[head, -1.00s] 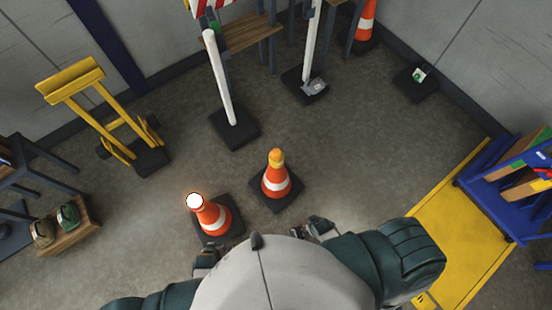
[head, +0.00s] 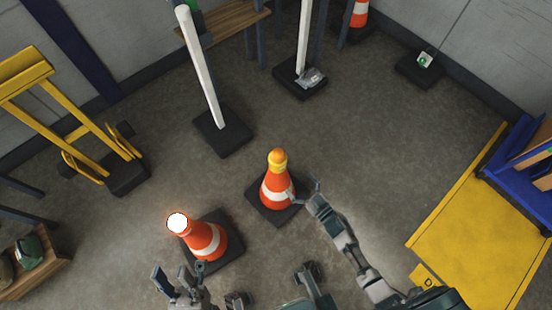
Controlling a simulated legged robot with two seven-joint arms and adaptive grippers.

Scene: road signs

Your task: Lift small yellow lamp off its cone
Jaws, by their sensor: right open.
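A small yellow lamp (head: 278,160) sits on top of an orange-and-white cone (head: 278,190) near the middle of the head view. The cone stands upright on a dark square base. My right gripper (head: 303,188) is open beside the cone's right side, below the lamp's level in the picture, and nothing is between its fingers. Whether a finger touches the cone I cannot tell. My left gripper (head: 179,270) is open and empty, just in front of a second cone (head: 208,240) with a glowing white lamp (head: 178,223) on its tip.
A white post (head: 203,75) on a dark base stands behind the cones. A yellow barrier frame (head: 75,120) is at the left, and a wooden crate (head: 38,275) is at the lower left. A yellow platform (head: 470,250) lies at the right. The floor right of the middle cone is clear.

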